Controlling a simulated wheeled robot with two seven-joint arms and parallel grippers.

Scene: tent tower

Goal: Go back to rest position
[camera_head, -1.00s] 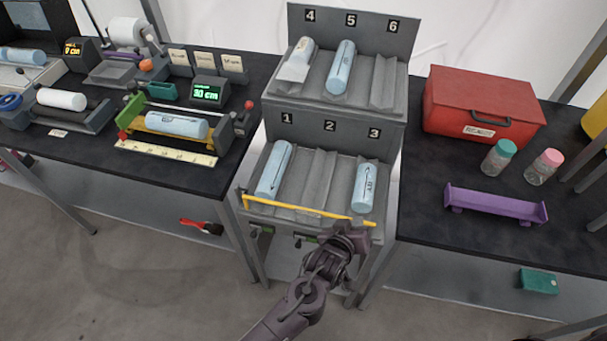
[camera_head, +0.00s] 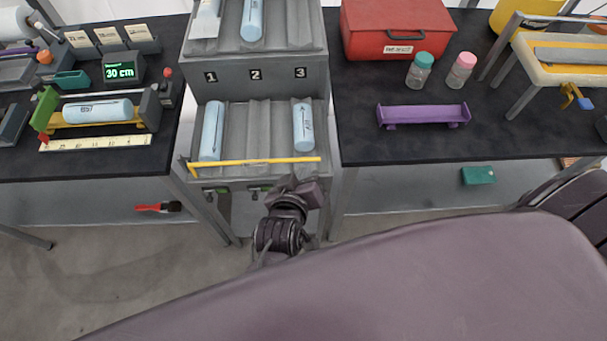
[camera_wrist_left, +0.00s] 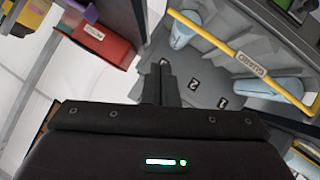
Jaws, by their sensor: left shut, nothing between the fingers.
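My left gripper (camera_head: 305,190) is shut and empty in the head view, just in front of the lower tier of the grey rack (camera_head: 256,134), below the right end of its yellow bar (camera_head: 255,161). In the left wrist view its fingers (camera_wrist_left: 161,82) are together, with the rack's numbers and yellow bar beyond. Blue rolls lie in lower slot 1 (camera_head: 211,132) and slot 3 (camera_head: 303,127); slot 2 is empty. Another blue roll (camera_head: 251,18) shows on the upper tier. My right gripper is not in view.
A purple cradle (camera_head: 423,114), a red box (camera_head: 395,28) and two jars (camera_head: 420,70) stand on the right table. A measuring cradle with a blue roll (camera_head: 97,111) is on the left table. A large dark part of mine covers the lower right.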

